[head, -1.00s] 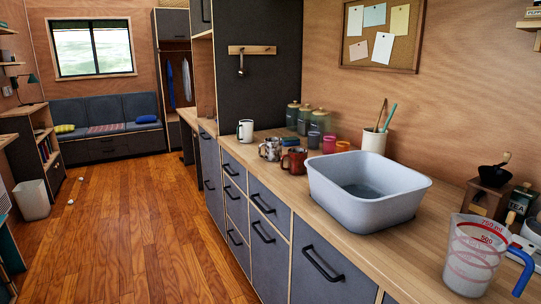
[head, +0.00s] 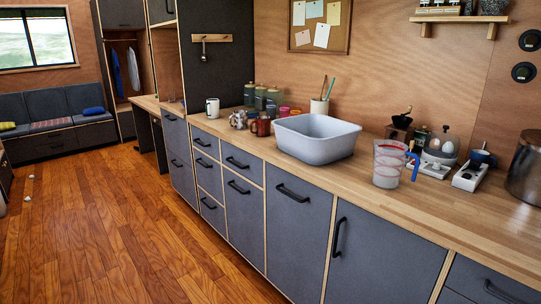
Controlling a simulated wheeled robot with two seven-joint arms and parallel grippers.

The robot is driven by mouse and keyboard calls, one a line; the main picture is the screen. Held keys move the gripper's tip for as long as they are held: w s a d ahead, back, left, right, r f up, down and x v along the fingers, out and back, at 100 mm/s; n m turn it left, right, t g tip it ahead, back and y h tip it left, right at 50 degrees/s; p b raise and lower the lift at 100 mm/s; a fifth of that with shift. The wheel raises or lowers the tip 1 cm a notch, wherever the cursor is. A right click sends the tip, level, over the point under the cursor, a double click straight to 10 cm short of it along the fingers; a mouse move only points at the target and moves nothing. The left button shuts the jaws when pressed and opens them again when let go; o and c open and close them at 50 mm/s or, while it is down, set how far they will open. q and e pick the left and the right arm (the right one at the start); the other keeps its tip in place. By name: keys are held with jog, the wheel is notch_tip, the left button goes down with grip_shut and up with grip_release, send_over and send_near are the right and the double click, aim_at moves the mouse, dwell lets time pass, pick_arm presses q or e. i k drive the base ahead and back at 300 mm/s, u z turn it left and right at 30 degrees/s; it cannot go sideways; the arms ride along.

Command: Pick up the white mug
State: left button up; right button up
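The white mug (head: 212,108) stands upright at the far left end of the wooden counter (head: 400,189). A silver metal mug (head: 238,119) and a red mug (head: 261,126) stand to its right, nearer to me. Neither of my grippers shows in the head view, so nothing is seen touching the mug.
A large grey basin (head: 316,140) sits on the counter right of the mugs. A measuring jug (head: 388,163) and a metal pot (head: 526,168) stand further right. Grey drawers (head: 245,208) front the counter. The wooden floor (head: 110,230) is clear to the left, except small white objects (head: 29,188).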

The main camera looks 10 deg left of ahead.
aim_at(240, 117)
jog(key=u, duration=1.25)
jog(key=i, duration=1.7)
jog(key=u, duration=0.7)
jog(key=i, duration=2.25)
jog(key=z, duration=1.75)
jog(key=i, duration=0.95)
jog(key=z, duration=1)
